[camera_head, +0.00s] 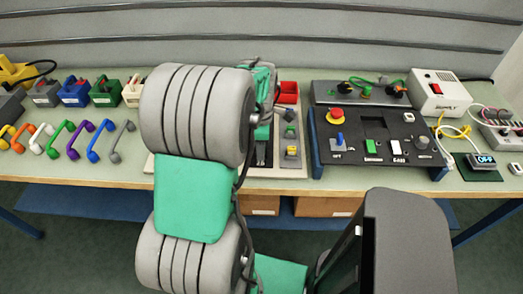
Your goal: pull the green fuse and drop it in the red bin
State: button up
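A small red bin (288,92) stands on the bench just right of my arm; its inside is too small to read. In the row of coloured blocks at the left, a green block (104,92) stands between a blue one and a white one. In front of it lies a green handle-shaped piece (59,138). I cannot tell which green piece is the fuse; my arm may hide others. My arm's grey and green links cover the bench's middle. The end of my arm is around the board left of the red bin, and its fingers cannot be made out.
Coloured handles lie along the bench's left front. Right of my arm are a black panel (349,157) with a red button and switches, a grey box (331,95) with knobs, a white supply (438,92) and loose yellow cable (457,133). Cardboard boxes (325,207) sit under the bench.

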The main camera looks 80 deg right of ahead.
jog(key=o, duration=0.9)
jog(key=shift+r, duration=0.1)
notch_tip(320, 180, up, 8)
jog(key=shift+f+b, duration=0.15)
jog(key=shift+b, duration=0.2)
jog(key=shift+c, duration=0.5)
